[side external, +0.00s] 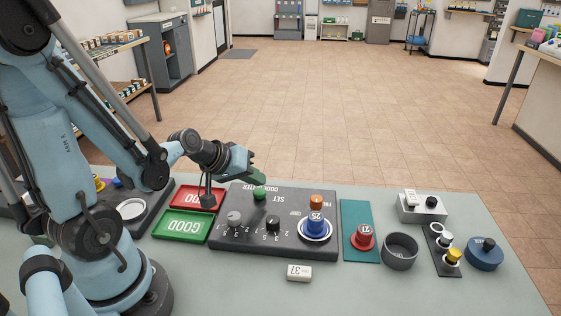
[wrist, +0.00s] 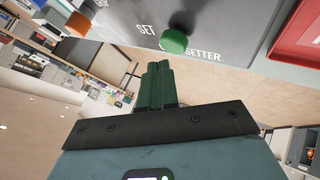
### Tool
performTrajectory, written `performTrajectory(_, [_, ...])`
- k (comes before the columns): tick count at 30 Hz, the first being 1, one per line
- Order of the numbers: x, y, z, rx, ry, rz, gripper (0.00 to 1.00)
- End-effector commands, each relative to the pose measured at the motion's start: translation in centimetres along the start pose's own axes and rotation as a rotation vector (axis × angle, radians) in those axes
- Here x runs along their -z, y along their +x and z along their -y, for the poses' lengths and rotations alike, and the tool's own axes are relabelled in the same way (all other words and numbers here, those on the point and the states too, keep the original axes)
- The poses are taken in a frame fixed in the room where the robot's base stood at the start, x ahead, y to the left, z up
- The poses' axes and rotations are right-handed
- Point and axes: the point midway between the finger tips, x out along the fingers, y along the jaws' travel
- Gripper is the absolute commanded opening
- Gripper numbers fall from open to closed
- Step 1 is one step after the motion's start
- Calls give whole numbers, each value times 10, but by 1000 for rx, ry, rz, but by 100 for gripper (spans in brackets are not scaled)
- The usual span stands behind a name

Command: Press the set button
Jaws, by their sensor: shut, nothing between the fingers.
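The green set button (side external: 260,193) stands near the far edge of the dark control panel (side external: 226,243), beside the printed word SET. It also shows in the wrist view (wrist: 174,41), by the words SET and SETTER. My gripper (side external: 262,181) is shut and empty. Its fingertips are close to the top of the green button in the side view. In the wrist view the shut fingers (wrist: 158,66) point toward the button, with a small gap seen between them. I cannot tell whether they touch.
The panel also carries a grey knob (side external: 234,217), a black knob (side external: 273,223), an orange button (side external: 316,201) and a blue numbered piece (side external: 315,228). A green GOOD tray (side external: 161,232) and a red tray (side external: 184,193) lie left. A red piece (side external: 363,237) and grey bowl (side external: 400,251) stand right.

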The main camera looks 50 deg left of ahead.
Motion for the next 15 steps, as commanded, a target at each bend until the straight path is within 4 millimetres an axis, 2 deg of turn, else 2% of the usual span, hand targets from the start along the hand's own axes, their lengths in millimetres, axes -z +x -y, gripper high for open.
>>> performTrajectory(15, [-4,6,4,0,0,0,0])
